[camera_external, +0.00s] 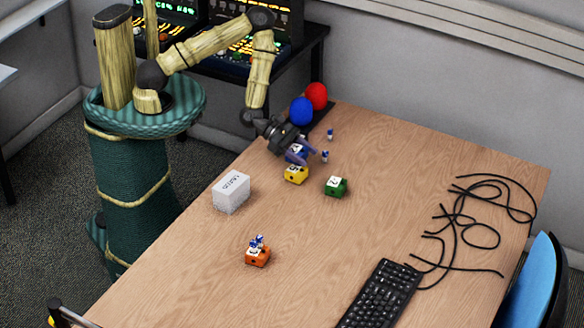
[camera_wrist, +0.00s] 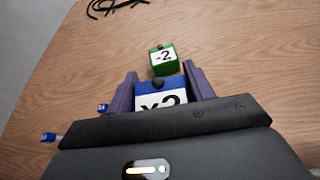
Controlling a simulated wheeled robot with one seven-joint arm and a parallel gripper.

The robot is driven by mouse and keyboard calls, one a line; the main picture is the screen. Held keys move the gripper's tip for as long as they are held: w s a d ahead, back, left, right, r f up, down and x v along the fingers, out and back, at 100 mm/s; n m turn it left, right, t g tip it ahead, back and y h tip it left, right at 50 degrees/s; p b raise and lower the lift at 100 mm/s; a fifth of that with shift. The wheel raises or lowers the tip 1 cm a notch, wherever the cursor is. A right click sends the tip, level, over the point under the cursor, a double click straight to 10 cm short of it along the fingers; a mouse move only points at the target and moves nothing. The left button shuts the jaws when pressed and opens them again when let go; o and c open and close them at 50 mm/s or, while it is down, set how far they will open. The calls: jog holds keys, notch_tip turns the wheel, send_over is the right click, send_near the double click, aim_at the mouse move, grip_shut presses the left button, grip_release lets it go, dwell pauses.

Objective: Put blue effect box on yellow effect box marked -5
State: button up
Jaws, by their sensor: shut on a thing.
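My gripper (camera_external: 300,153) is shut on the blue effect box (camera_external: 293,156), over the yellow effect box. In the wrist view the blue box (camera_wrist: 161,97) shows a white top marked x2 between the purple fingers. The yellow effect box (camera_external: 296,175) sits on the table; its top marking is partly covered and hard to read. It appears right below the blue box, but I cannot tell whether the two touch. The yellow box is hidden in the wrist view.
A green box (camera_external: 335,187), marked -2 in the wrist view (camera_wrist: 163,60), stands close by on the right. A white box (camera_external: 231,192), an orange box (camera_external: 257,257), small blue-and-white plugs (camera_external: 325,156), a keyboard (camera_external: 381,294) and black cables (camera_external: 462,235) lie on the table.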

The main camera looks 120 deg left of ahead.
jog(key=shift+f, duration=1.7)
jog(key=shift+f, duration=0.15)
jog(key=o, duration=1)
jog(key=shift+o, duration=0.2)
